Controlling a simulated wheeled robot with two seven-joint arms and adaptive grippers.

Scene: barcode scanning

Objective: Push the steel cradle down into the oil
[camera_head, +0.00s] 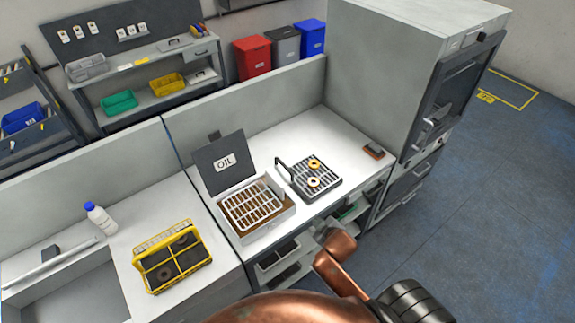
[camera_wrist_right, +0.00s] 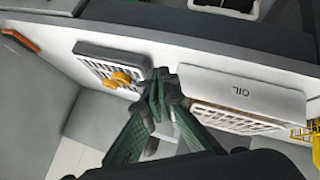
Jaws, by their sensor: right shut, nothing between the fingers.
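The steel cradle (camera_head: 253,205) is a pale wire grid lying level in the mouth of the oil bath (camera_head: 262,233). Brown oil shows between its bars, and an upright handle stands at its right side. The cradle also shows in the right wrist view (camera_wrist_right: 238,119), below the OIL label. My right gripper (camera_head: 330,232) is at the bench's front edge, right of the bath and apart from the cradle. Its green fingers (camera_wrist_right: 163,80) are closed together and empty. My left gripper is out of view.
A dark rack (camera_head: 325,187) with two brass-coloured rings (camera_head: 313,182) stands right of the bath. A yellow crate (camera_head: 153,284) with dark parts and a white bottle (camera_head: 100,218) are to the left. A tall grey machine (camera_head: 385,75) borders the right. Bare bench lies behind the rack.

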